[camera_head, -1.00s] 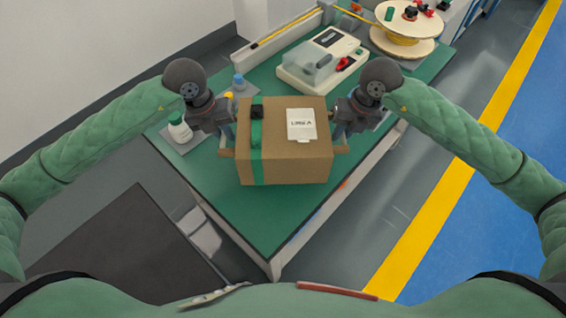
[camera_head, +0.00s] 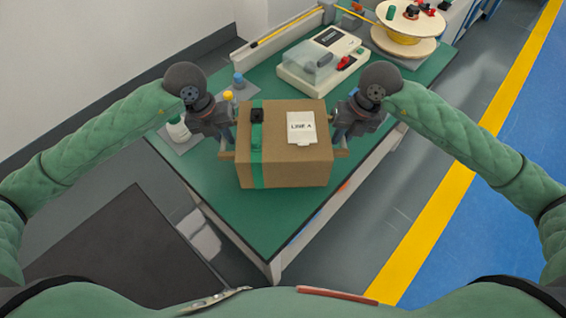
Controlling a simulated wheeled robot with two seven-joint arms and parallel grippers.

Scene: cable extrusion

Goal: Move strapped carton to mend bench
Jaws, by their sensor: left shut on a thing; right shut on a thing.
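The strapped carton (camera_head: 290,165) is a brown box with a green strap near its left side, a black buckle and a white label reading LINE A. It is held level between my two grippers. My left gripper (camera_head: 228,155) is shut on the carton's left side. My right gripper (camera_head: 341,153) is shut on its right side. The bench (camera_head: 265,232) has a green top and lies beneath the carton. I cannot tell whether the carton's underside touches the bench top.
A beige machine with a clear cover (camera_head: 322,62) stands behind the carton. A cable spool (camera_head: 404,42) is further back right. A white bottle (camera_head: 178,129) and small blue and yellow-capped bottles stand at the left. The bench's front corner is clear.

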